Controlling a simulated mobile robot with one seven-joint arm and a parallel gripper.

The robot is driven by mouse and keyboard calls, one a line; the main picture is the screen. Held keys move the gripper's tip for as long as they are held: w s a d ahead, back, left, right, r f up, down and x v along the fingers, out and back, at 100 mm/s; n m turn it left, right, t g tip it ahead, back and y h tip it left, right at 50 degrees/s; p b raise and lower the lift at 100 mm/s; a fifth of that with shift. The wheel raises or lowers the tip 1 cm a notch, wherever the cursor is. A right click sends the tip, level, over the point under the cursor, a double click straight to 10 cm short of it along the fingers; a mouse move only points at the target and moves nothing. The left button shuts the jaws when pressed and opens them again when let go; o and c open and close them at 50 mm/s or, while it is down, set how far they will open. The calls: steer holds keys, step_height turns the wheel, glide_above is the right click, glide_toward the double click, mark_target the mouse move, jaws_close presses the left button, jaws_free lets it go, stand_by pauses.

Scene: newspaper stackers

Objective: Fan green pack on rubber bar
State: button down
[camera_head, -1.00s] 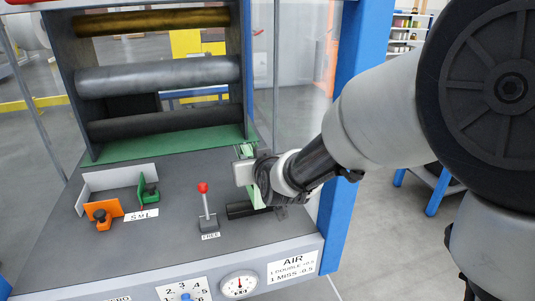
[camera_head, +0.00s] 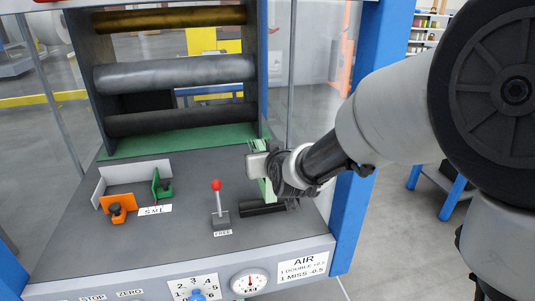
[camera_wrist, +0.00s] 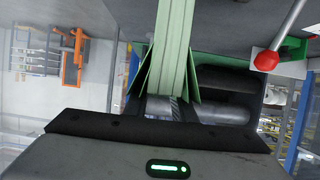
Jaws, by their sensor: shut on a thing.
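The green pack (camera_head: 265,188) stands on edge, its long side upright, at the right of the grey console. It also shows at the top middle of the wrist view (camera_wrist: 176,55), with leaves spread outward at both sides of its end. My gripper (camera_head: 263,167) is shut on the pack from the right. The black rubber bar (camera_head: 256,210) lies on the console right below the pack. The pack's lower edge is at the bar; I cannot tell whether it touches. My gripper and wrist hide the pack's right side and the bar's right end.
A red-knobbed lever (camera_head: 217,202) marked FREE stands left of the bar. Left of it is a white corner guide (camera_head: 135,172) with an orange stop (camera_head: 116,207) and a green stop (camera_head: 162,184). Rollers (camera_head: 175,73) stand behind; a blue post (camera_head: 358,190) rises at right.

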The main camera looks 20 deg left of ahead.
steer(key=shift+r+p, duration=1.9)
steer(key=shift+r, duration=1.45)
